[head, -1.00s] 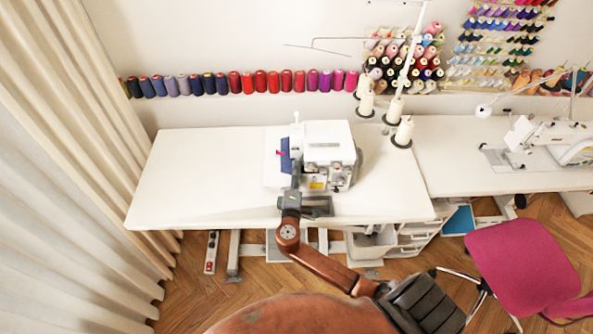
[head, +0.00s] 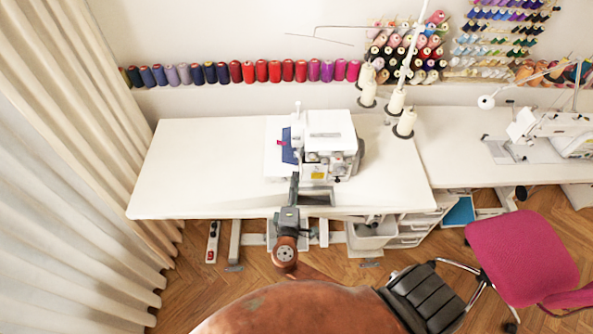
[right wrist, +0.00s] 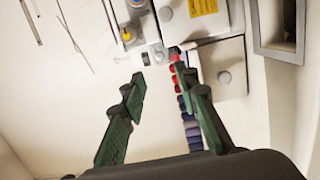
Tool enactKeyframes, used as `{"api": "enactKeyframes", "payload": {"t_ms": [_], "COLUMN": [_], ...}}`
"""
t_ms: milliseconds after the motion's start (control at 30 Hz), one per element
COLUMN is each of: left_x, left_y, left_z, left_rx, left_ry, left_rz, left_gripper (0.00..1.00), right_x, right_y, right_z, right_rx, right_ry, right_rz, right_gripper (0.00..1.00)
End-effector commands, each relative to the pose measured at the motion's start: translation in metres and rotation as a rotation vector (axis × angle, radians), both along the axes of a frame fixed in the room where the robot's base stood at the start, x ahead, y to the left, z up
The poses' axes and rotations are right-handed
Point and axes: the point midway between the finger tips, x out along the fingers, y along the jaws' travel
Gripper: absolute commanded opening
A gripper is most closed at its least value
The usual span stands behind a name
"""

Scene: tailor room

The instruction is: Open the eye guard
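The white overlock sewing machine (head: 330,135) stands on the white table, with a blue part (head: 288,147) at its left side. I cannot clearly make out the eye guard on its front. My right gripper (head: 294,178) is just in front of the machine's lower left front, above the table edge. In the right wrist view the right gripper (right wrist: 159,75) has its two green-black fingers apart with nothing between them. The machine's front, with a yellow label and round knobs, shows beyond the fingertips (right wrist: 222,68). My left gripper is not in view.
The white table (head: 190,175) is clear left of the machine. A dark-rimmed rectangular opening (head: 317,197) lies in the tabletop right of my gripper. Thread cones (head: 404,122) stand at the right. A pink chair (head: 522,257) is at the lower right.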

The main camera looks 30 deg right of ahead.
Motion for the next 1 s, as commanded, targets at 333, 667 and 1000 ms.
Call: {"api": "enactKeyframes", "payload": {"t_ms": [333, 667, 1000], "left_x": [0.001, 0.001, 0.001], "left_y": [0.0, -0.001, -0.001], "left_z": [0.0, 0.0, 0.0], "left_rx": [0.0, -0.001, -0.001], "left_ry": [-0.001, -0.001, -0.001], "left_rz": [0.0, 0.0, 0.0], "left_gripper": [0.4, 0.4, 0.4], "right_x": [-0.018, -0.025, -0.092], "right_y": [0.015, 0.003, -0.067], "right_z": [0.0, -0.008, -0.078], "right_rx": [0.0, 0.049, 0.481], "right_ry": [0.0, 0.015, 0.139], "right_rz": [0.0, -0.025, -0.225], "right_gripper": [0.29, 0.28, 0.28]}}
